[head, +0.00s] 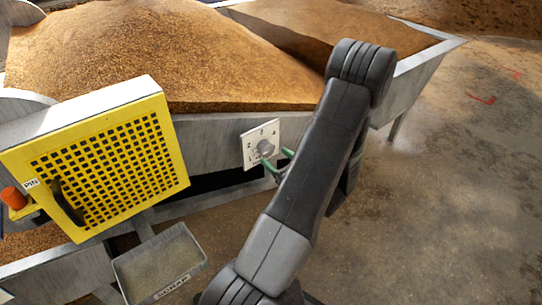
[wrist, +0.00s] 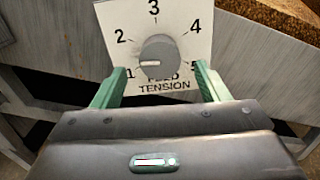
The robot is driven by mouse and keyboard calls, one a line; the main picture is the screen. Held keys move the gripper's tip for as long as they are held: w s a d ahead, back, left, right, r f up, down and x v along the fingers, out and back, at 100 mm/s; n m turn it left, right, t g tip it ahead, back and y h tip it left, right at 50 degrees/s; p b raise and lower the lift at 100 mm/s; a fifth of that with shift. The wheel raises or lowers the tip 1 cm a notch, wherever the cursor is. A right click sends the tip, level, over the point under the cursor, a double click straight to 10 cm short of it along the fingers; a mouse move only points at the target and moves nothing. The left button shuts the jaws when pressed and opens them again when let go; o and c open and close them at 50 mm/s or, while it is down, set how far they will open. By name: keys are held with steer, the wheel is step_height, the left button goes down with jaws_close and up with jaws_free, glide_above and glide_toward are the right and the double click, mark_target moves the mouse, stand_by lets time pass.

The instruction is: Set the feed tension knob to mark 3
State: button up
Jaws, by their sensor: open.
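In the head view the knob (head: 265,148) is on the side of the grain trough. My gripper (wrist: 159,67) is open, its green fingers below and to either side of the knob, with gaps between. In the head view my gripper (head: 279,161) is at the plate's lower right.
A yellow perforated guard (head: 105,155) with a black handle stands left of the plate. An orange-red knob (head: 14,197) labelled PIN is at its far left. A SCRAP tray (head: 160,262) is below. Grain (head: 170,50) fills the metal trough. Bare floor (head: 450,190) lies to the right.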

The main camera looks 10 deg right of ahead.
mark_target(268, 151)
steer(key=shift+x, duration=1.7)
steer(key=c, duration=1)
steer(key=o, duration=1)
steer(key=shift+s, duration=0.1)
steer(key=p+v, duration=0.2)
steer(key=v, duration=1.1)
steer(key=shift+s+d, duration=0.15)
steer(key=shift+s, duration=0.15)
steer(key=shift+r, duration=0.1)
